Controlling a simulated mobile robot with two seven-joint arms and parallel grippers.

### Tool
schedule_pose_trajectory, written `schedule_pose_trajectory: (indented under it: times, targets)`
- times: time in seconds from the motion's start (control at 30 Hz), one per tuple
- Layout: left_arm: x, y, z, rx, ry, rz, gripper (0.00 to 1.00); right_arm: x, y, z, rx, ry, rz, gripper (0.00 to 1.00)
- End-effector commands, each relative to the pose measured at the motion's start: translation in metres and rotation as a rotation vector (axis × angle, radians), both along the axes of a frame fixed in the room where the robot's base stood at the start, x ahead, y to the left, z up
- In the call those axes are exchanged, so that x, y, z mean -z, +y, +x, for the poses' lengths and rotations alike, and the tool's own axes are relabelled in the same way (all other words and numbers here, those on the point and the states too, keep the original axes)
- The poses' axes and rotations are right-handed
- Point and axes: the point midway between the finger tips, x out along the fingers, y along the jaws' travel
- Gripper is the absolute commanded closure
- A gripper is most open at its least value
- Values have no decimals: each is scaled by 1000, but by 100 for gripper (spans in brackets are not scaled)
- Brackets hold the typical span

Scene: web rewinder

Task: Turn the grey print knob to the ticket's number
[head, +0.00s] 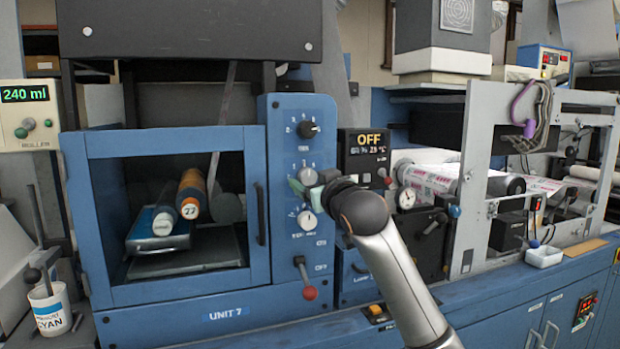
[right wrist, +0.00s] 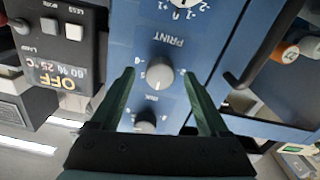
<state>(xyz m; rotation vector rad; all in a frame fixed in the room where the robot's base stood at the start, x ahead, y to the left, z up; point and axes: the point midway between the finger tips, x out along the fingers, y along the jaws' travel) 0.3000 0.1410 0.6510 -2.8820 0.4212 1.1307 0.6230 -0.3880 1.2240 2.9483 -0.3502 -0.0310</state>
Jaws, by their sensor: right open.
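The grey print knob (right wrist: 160,72) sits on the blue panel, with the upside-down word PRINT beside it in the right wrist view. In the head view the knob (head: 307,176) is partly hidden by my gripper. My right gripper (right wrist: 159,78) is open, with one green finger on either side of the knob and gaps between. It also shows in the head view (head: 304,186). The knob's pointer setting is too small to read. I cannot make out a ticket with a number. My left gripper is not in view.
A black knob (head: 308,130) sits above the print knob, and a white dial (head: 308,221) below. A red-tipped lever (head: 309,292) is lower down. The OFF display (head: 368,140) stands right of the panel. The blue-framed window with its handle (head: 261,214) is to the left.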

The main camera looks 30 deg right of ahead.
Motion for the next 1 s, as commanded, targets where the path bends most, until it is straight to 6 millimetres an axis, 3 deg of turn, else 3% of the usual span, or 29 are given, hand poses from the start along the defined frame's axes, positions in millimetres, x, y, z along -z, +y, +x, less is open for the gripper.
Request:
schedule_pose_trajectory:
  times: [0.2, 0.5, 1.0]
  targets:
    - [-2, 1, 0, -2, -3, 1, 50, 0, -3, 14, 0, 0, -1, 21]
    - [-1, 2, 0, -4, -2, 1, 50, 0, -4, 16, 0, 0, -1, 21]
    - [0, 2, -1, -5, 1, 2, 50, 0, -4, 16, 0, 0, -1, 76]
